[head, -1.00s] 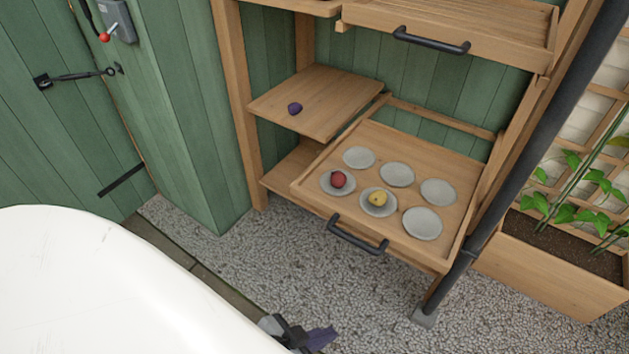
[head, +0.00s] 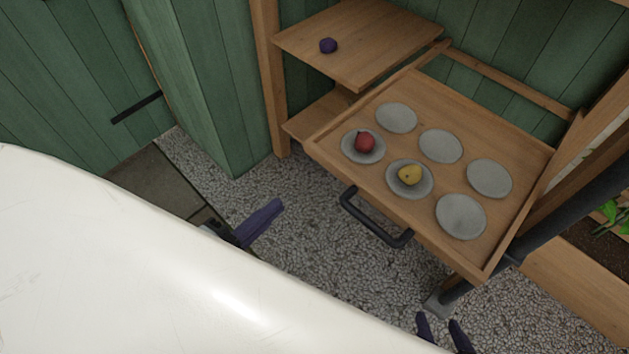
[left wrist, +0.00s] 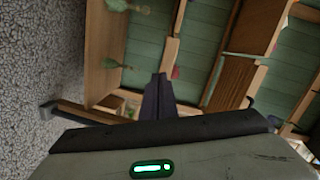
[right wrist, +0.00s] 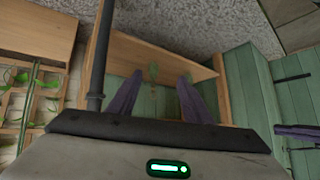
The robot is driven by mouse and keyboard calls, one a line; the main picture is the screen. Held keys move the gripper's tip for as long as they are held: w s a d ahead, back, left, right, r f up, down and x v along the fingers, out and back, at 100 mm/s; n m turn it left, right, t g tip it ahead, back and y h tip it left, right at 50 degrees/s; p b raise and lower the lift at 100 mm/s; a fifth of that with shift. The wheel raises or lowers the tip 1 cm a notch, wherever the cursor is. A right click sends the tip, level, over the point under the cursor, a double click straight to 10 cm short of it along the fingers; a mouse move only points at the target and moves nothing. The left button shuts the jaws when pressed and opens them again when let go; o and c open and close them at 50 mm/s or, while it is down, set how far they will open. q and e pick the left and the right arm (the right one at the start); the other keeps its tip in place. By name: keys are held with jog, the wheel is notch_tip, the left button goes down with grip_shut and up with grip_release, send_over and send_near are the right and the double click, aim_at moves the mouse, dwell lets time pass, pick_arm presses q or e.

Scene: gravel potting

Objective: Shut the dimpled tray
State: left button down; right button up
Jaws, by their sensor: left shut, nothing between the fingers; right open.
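The dimpled tray (head: 335,135) is a wooden pull-out tray with several round grey dimples and a black bar handle (head: 375,222) on its front. It sticks out from the wooden shelf unit. A red fruit-like object (head: 365,141) and a yellow one (head: 410,174) lie in two front dimples. My left gripper (head: 277,206) is shut and empty, left of the handle and apart from it; its fingers also show in the left wrist view (left wrist: 158,80). My right gripper (head: 440,325) is open and empty, at the bottom edge below the tray, and shows in the right wrist view (right wrist: 163,85).
A dark slanted post (head: 570,225) stands close to the tray's right side. Gravel (head: 310,240) is clear in front of the handle.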

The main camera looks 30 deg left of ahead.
pick_arm(q)
jog(key=s+m+t+h+b, duration=0.1)
jog(key=m+h, duration=0.1)
jog(key=m, duration=0.2)
jog(key=m+b, duration=0.1)
jog(key=b, duration=0.1)
send_near(329, 163)
jog(key=x, duration=0.6)
jog(key=shift+w, duration=0.25)
